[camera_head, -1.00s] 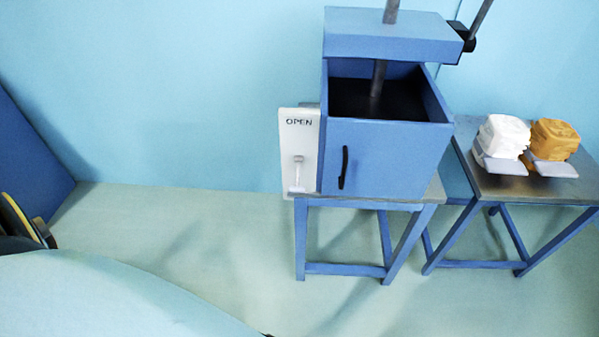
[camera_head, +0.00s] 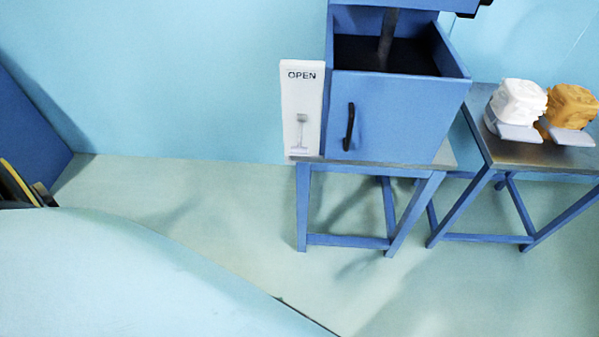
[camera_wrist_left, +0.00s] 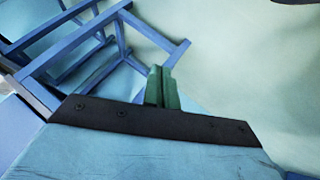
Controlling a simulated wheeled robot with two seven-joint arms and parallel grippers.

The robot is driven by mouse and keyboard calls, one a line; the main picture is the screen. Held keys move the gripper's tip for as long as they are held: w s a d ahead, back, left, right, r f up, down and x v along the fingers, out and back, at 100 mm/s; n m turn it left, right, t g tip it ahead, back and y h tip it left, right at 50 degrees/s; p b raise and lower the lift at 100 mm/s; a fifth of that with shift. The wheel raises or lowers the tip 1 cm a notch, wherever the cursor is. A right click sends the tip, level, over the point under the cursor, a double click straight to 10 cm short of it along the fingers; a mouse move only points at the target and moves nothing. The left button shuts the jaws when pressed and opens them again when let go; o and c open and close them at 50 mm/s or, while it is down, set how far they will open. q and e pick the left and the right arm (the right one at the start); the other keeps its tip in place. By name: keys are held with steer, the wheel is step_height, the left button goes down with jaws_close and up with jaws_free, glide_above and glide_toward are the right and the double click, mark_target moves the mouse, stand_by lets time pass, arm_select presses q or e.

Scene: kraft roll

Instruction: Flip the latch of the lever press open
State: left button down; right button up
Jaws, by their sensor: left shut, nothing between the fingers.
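The lever press (camera_head: 395,110) is a blue open-topped box on a blue-legged stand, with a dark vertical shaft going down into it. A white panel (camera_head: 291,105) marked OPEN is at its left side. The pale latch (camera_head: 302,132) stands upright on this panel, below the word. A black handle (camera_head: 349,127) is on the box's front face. My left gripper (camera_wrist_left: 161,86) shows in the left wrist view with its green fingers shut and empty. The stand (camera_wrist_left: 75,50) is at upper left there, apart from the fingers. My right gripper is in neither view.
A second table (camera_head: 479,132) stands to the right of the press. It holds a white lumpy item (camera_head: 518,103) and an orange one (camera_head: 571,108), each with a pale tray part in front. The floor (camera_head: 210,190) left of the press stand is clear.

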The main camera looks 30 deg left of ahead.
mark_target(300, 134)
arm_select(q)
steer(key=w+r+n+t+y+b, duration=0.1)
steer(key=w+r+n+t+b, duration=0.35)
steer(key=w+n, duration=0.3)
steer(key=w+r+n+t+y+b, duration=0.1)
steer(key=w+r+n+t+b, duration=0.2)
steer(key=w+r+n+t, duration=0.35)
steer(key=w+a+r+n+y+b, duration=0.2)
steer(key=r+n+y+b, duration=0.1)
steer(key=n, duration=0.7)
steer(key=w+a+r+n+t+y+b, duration=0.1)
steer(key=w+a+r+n+y+b, duration=0.2)
steer(key=r+n+y, duration=0.3)
steer(key=n+y+b, duration=0.1)
steer(key=n, duration=0.3)
steer(key=shift+w+r, duration=0.3)
steer(key=shift+w, duration=0.05)
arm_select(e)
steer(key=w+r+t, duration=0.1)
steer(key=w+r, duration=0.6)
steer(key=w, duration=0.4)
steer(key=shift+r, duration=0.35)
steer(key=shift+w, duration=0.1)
